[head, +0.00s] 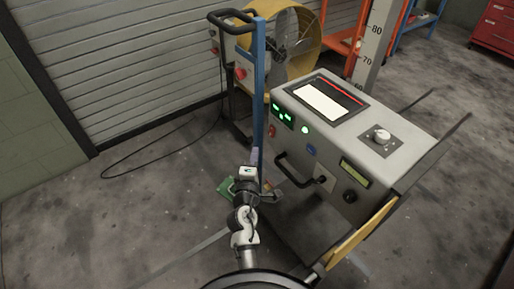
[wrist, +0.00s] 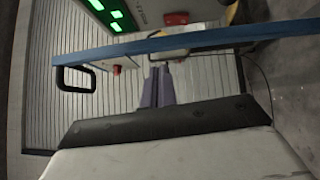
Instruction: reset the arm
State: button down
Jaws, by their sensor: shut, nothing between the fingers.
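My arm (head: 242,222) is white and black and reaches up from the bottom middle of the head view. My gripper (head: 254,154) is at its far end, close beside a blue upright post (head: 260,95), left of the grey control console (head: 335,125). I cannot tell whether it touches the post. In the wrist view my gripper (wrist: 158,72) shows two purple-grey fingers together, with nothing between them. The blue post also crosses the wrist view (wrist: 210,38) just beyond the fingertips.
The console has a black front handle (head: 295,172), lit green displays and a dial. A yellow fan (head: 293,45) stands behind it. A cable (head: 150,160) trails over the floor at left. Open floor (head: 110,225) lies left.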

jog(key=shift+s+a+r, duration=0.1)
jog(key=shift+s, duration=0.65)
